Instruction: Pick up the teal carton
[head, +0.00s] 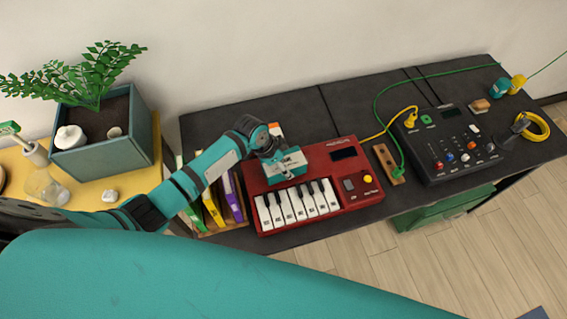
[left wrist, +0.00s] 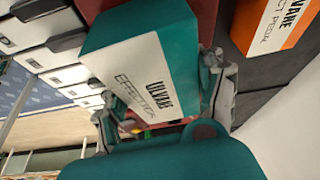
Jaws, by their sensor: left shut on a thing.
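The teal carton (head: 285,172) with a white printed label is between the fingers of my left gripper (head: 272,152), over the upper left part of the red keyboard (head: 340,180). The carton also fills the middle of the left wrist view (left wrist: 180,35), with a gripper finger on either side of it. My left gripper is shut on the carton. Whether the carton's underside touches the keyboard cannot be told. My right gripper is not in view.
An orange carton (head: 274,129) stands behind the gripper. A rack of coloured books (head: 212,205) is left of the keyboard. A wooden block with jacks (head: 387,163) and a black mixer (head: 450,145) with cables are to the right. A planter (head: 105,155) stands far left.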

